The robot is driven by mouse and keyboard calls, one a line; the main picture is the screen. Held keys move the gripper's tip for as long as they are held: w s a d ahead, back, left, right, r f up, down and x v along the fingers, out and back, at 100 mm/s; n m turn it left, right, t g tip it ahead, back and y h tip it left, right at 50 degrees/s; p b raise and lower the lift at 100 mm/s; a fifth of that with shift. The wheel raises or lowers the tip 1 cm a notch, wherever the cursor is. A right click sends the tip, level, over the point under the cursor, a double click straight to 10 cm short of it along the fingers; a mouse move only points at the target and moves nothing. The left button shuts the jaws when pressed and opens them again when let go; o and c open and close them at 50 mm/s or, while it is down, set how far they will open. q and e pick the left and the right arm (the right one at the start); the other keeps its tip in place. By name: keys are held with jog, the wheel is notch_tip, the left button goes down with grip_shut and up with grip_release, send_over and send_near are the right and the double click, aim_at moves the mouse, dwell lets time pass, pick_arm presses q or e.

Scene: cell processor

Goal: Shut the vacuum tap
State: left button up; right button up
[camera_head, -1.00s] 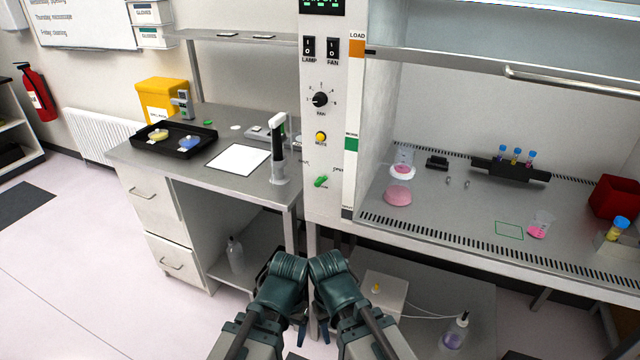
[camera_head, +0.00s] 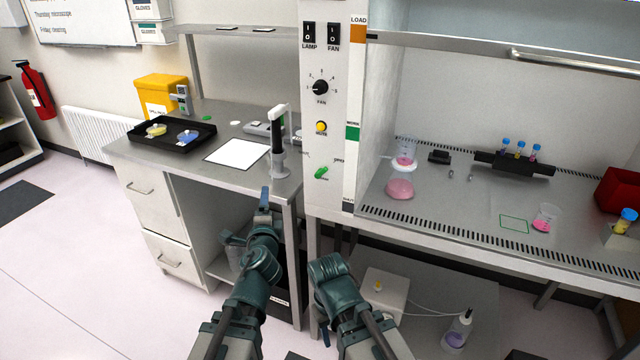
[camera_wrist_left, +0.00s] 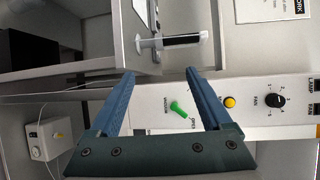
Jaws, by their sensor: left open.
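The vacuum tap is a small green lever (camera_head: 321,173) low on the white front panel, below the yellow button. It slants up and right toward a small label that reads like "OPEN". In the left wrist view the green lever (camera_wrist_left: 180,109) lies between the blue fingers in the picture, its end beside that label. My left gripper (camera_head: 245,212) is open and empty, left of the panel and in front of the bench, apart from the tap. Its open fingers (camera_wrist_left: 160,72) show in the wrist view. My right gripper (camera_head: 326,335) points down at the bottom centre, mostly hidden by its arm.
The panel (camera_head: 335,120) also carries a yellow button (camera_head: 321,127), a fan knob (camera_head: 320,88) and two switches. A bench (camera_head: 230,178) with a pipette on a stand (camera_head: 278,145) is at the left.

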aim_at(322, 174)
pick_arm(q)
jog(key=s+d+m+h+b, duration=0.1)
jog(key=d+m+h, duration=0.75)
jog(key=m, duration=0.45)
jog(key=x, duration=1.3)
jog(key=shift+w+d+r, duration=0.15)
jog(key=shift+d+r, duration=0.15)
jog(key=shift+r, duration=0.05)
jog(key=shift+h, duration=0.25)
jog(key=c, duration=1.2)
